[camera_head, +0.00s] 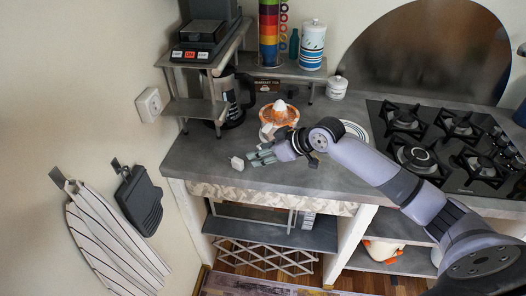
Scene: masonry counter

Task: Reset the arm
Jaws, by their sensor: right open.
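My right arm comes in from the lower right and reaches over the counter. Its gripper (262,157) is open near the counter's front edge, with its fingers pointing left. A small white block-like object (237,163) lies on the counter just left of the fingertips, apart from them. An orange and white citrus juicer (279,113) stands behind the gripper. My left gripper does not show.
A black gas hob (450,150) fills the counter's right side. A coffee pot (232,106) stands under a small shelf (197,108) at the left. A white plate (355,129) lies partly behind my arm. A striped towel (112,240) hangs on the left wall.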

